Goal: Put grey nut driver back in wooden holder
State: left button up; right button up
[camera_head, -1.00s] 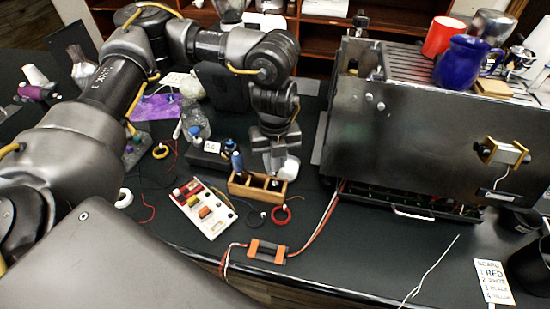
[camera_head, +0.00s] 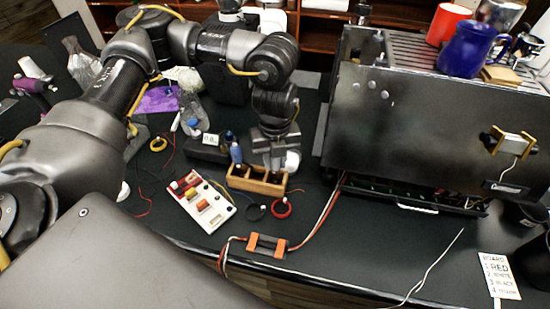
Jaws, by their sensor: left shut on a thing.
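The wooden holder (camera_head: 255,185) is a small open box with several compartments, standing on the dark bench in the middle of the view. A blue-handled driver (camera_head: 236,153) stands upright in its left end. My left gripper (camera_head: 274,162) points down at the right part of the holder, just over its back edge. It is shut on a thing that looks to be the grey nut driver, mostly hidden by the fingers. I cannot tell whether its lower end is inside a compartment. My right gripper is not in view.
A white switch box (camera_head: 212,218) and a black meter (camera_head: 207,150) lie left of the holder. A large brewer (camera_head: 420,125) stands at the right.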

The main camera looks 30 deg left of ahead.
pick_arm(q)
jog(key=o, duration=1.5)
jog(key=shift+r, duration=0.1)
notch_tip(320, 180, up, 7)
jog(key=p, duration=0.6)
jog(key=shift+p, duration=0.3)
